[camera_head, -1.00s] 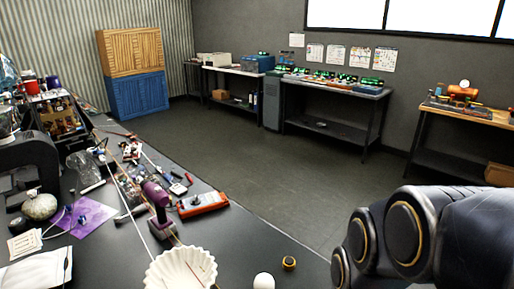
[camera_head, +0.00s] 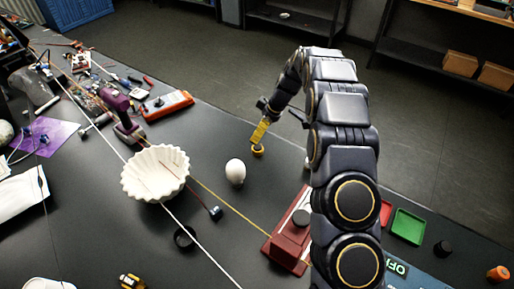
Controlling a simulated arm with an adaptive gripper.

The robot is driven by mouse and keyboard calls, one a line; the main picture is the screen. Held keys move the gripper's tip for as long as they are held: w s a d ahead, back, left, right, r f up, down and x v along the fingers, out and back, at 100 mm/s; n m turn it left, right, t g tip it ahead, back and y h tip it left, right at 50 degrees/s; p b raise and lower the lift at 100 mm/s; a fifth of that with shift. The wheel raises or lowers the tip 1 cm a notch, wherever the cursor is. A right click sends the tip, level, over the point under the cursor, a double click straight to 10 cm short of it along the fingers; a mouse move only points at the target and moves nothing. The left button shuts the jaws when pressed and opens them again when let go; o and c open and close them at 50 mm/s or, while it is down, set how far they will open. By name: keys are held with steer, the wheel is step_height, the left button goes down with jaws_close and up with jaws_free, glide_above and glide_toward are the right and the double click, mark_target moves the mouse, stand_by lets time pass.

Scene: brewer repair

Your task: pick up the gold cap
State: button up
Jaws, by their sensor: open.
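The gold cap (camera_head: 258,152) is a small round gold ring-like piece with a dark centre, on the dark bench near its far edge. My gripper (camera_head: 260,137) comes down from above, with yellow fingers right over the cap. The fingertips overlap the cap in the picture. I cannot tell whether they touch it or stand around it. The gripper is open, though its finger gap is too small to see clearly.
A white egg-shaped object (camera_head: 235,172) stands just left of the cap. A white fluted bowl (camera_head: 150,174) is further left. A dark red box-like device (camera_head: 284,246) lies nearer, with thin cords across the bench. A green tray (camera_head: 408,226) is at the right.

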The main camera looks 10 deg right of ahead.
steer(key=n, duration=0.2)
glide_above(258, 148)
steer(key=s+d, duration=0.2)
steer(key=shift+t, duration=0.3)
steer(key=f, duration=0.6)
steer(key=shift+w+d, duration=0.1)
steer(key=shift+w, duration=0.15)
steer(key=shift+x, duration=3.9)
steer(key=shift+w, duration=0.1)
steer(key=c, duration=1.2)
